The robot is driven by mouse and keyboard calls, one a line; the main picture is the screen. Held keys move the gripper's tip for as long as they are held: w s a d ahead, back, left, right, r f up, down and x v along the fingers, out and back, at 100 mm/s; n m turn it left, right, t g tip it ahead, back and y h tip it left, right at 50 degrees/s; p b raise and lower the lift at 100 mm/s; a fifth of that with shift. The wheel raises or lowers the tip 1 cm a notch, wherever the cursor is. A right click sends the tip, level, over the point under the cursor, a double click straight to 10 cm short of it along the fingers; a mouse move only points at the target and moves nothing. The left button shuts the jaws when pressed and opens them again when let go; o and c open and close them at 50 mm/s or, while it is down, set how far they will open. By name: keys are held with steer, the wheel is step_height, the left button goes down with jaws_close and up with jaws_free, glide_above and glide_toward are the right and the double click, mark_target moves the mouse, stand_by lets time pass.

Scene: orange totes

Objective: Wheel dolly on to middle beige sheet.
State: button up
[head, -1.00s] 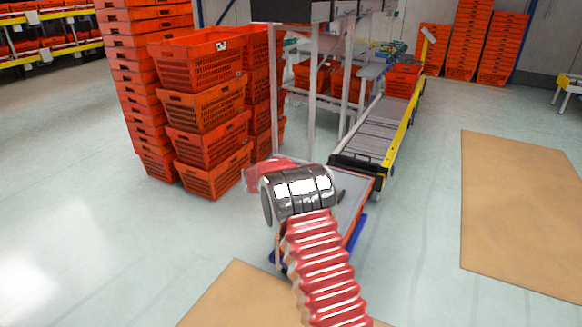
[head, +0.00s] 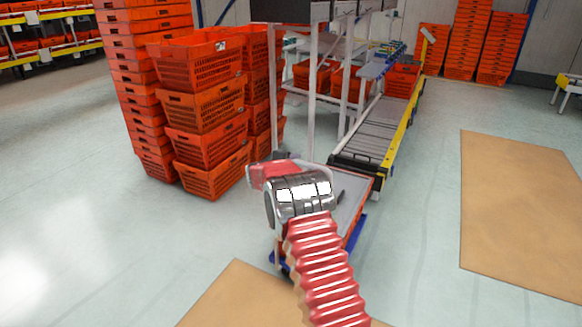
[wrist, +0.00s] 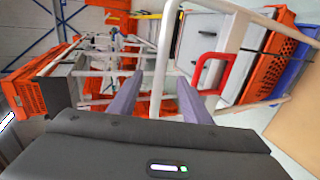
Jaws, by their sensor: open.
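The dolly appears as a low blue base (head: 358,232) under an orange tote with a grey top (head: 352,198), partly hidden behind my arm in the head view. In the wrist view a pale tubular frame with a red grip (wrist: 212,72) stands in front, with the orange tote (wrist: 262,62) and blue base (wrist: 296,68) at right. My gripper (wrist: 150,68) is open, its two purple-grey fingers apart and the red grip close to the right finger. Whether they touch is unclear. One beige sheet (head: 235,292) lies at the bottom; another (head: 525,210) lies at right. Which is the middle one is unclear.
Tall stacks of orange totes (head: 205,115) stand at left. A roller conveyor (head: 372,130) with a yellow side rail runs away behind the dolly, beside metal frame posts (head: 311,100). The floor between the conveyor and the right sheet is clear.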

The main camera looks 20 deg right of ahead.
mark_target(300, 163)
steer(key=shift+x, duration=2.65)
steer(key=shift+c, duration=0.2)
jaws_close()
